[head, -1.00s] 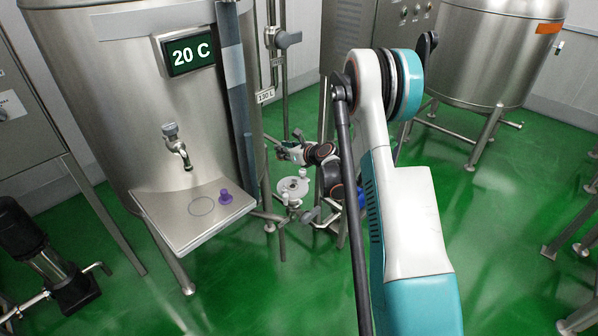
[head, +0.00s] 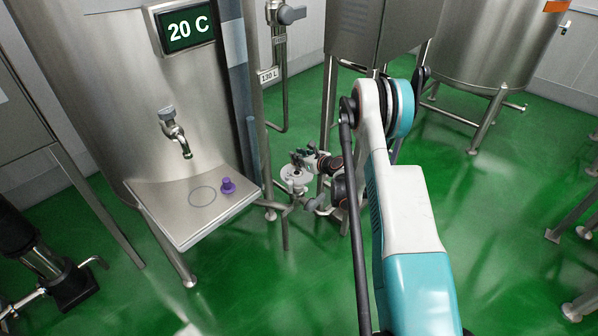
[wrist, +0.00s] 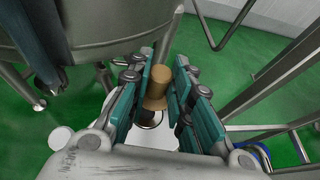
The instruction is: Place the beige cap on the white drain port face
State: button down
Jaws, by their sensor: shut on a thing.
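The beige cap (wrist: 157,88) is upright between the teal finger pads of my gripper (wrist: 160,92) in the wrist view, and the pads are shut on it. The white drain port face (wrist: 172,142) lies below and behind the cap, partly hidden by the fingers. In the head view my gripper (head: 301,157) is just above the white drain port (head: 294,178), beside the tank. The cap is too small and covered to make out there. I cannot tell whether it touches the face.
A steel tank (head: 95,95) with a tap (head: 175,132) stands at the left. Its shelf (head: 175,220) carries a purple stopper (head: 228,186) beside a drawn ring. Steel legs and pipes stand close around the port. Green floor (head: 480,190) is open at the right.

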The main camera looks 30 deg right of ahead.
jog(key=shift+f+b, duration=0.85)
jog(key=shift+f, duration=1.9)
jog(key=shift+f, duration=0.15)
jog(key=c, duration=1.7)
grip_release()
jog(key=shift+s+r, duration=0.1)
jog(key=shift+r, duration=0.1)
